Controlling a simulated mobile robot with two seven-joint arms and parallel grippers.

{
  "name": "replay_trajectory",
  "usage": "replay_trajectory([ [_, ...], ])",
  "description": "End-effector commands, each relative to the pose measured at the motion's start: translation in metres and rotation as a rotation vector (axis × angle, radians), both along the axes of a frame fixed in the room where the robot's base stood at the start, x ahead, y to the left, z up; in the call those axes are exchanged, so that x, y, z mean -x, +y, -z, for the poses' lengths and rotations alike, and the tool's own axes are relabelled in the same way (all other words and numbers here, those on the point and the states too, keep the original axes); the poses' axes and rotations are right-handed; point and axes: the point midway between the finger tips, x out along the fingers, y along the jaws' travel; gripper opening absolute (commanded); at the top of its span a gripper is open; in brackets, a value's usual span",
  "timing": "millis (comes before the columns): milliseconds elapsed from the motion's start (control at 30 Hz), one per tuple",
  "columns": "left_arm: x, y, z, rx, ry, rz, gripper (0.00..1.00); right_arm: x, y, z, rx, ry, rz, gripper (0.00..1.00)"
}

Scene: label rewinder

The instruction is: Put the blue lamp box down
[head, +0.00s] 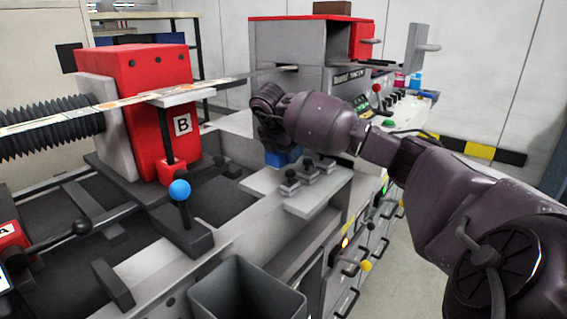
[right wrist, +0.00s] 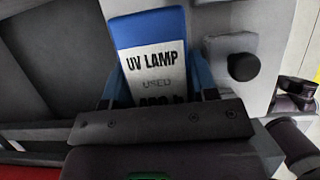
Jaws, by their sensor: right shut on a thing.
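The blue lamp box (head: 283,157) shows as a small blue patch under my right gripper (head: 272,135) in the head view, over the machine's grey top. In the right wrist view the box (right wrist: 150,28) is blue with a white label reading "UV LAMP USED". Its lower part is hidden behind the dark gripper body. My right gripper is shut on the box. I cannot tell whether the box touches the surface under it. My left gripper is not in view.
A grey ledge with several dark knobs (head: 289,183) is just in front of the box. The red block marked B (head: 150,100) and a blue-knobbed lever (head: 180,190) stand to the left. A dark open bin (head: 247,290) is at the front. A grey-red housing (head: 290,55) is behind.

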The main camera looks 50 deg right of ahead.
Motion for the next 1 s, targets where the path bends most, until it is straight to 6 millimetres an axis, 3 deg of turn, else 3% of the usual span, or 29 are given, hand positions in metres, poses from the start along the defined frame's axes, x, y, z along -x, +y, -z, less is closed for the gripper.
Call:
replay_trajectory([
  [100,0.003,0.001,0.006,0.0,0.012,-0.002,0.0,0.0,0.001,0.021,-0.003,0.005,-0.001,0.2],
  [200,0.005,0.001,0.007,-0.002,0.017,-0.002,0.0,0.0,0.0,0.029,-0.002,0.004,-0.001,0.2],
  [667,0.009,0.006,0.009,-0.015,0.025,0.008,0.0,0.0,0.0,0.033,-0.001,0.001,-0.002,0.2],
  [700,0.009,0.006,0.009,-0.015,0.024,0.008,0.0,0.0,0.0,0.033,-0.001,0.002,-0.001,0.59],
  [733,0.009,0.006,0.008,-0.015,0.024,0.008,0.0,0.0,0.0,0.033,-0.001,0.002,-0.001,0.64],
  [1000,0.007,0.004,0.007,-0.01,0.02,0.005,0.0,0.0,0.0,0.033,-0.002,0.004,-0.002,0.64],
])
